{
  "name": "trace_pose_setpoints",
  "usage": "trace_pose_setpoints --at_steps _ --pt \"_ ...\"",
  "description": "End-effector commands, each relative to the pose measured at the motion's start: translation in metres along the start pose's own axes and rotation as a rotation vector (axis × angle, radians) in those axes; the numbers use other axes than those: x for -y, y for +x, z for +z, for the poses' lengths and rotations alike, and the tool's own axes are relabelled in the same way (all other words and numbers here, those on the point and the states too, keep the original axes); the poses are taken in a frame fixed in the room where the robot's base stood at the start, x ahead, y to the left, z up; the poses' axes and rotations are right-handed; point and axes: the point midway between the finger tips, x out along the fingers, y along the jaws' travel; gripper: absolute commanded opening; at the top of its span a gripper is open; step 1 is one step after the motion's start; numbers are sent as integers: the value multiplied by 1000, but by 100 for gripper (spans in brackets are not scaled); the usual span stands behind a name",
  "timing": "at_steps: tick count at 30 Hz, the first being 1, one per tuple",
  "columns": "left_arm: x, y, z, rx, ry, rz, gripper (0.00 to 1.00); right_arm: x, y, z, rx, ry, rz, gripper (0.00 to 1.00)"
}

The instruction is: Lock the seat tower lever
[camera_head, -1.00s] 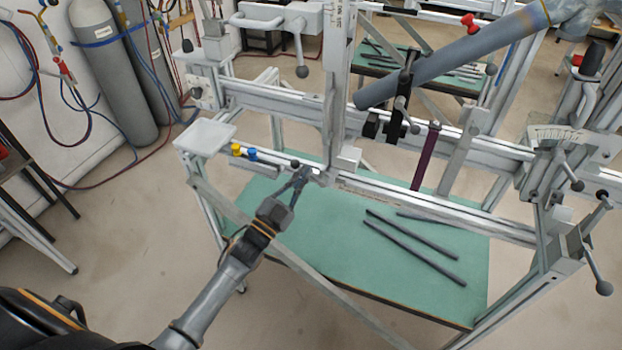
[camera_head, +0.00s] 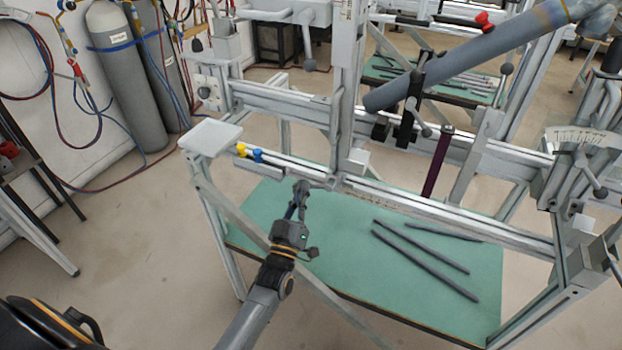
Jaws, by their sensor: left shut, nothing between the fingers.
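The seat tower (camera_head: 346,100), a pale upright post with a scale on it, stands on the long horizontal rail of the frame jig. A lever with a dark ball knob (camera_head: 309,65) hangs from the clamp head beside its top. My left gripper (camera_head: 301,189) is shut and empty at the lower rail, just left of the tower's foot (camera_head: 352,162). A small grey part by the fingertips may be a lever at the tower's base. The gripper partly covers it, so I cannot tell its position or whether they touch. My right gripper is out of view.
A pale tray (camera_head: 210,137) sits on the jig's left corner, with yellow and blue pieces (camera_head: 250,153) beside it. A grey tube (camera_head: 470,55) slants across the top right. Dark rods (camera_head: 425,262) lie on the green shelf (camera_head: 350,270) below. Gas cylinders (camera_head: 125,80) stand back left.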

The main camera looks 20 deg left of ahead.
Motion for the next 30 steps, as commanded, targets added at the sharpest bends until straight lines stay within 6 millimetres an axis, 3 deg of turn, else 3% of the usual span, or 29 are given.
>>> trace_pose_setpoints --at_steps 13,30 --pt "0 -9 20 3 -317 -144 0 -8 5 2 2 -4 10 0" --pt "-2 -12 26 4 -311 -140 0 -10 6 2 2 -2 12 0"
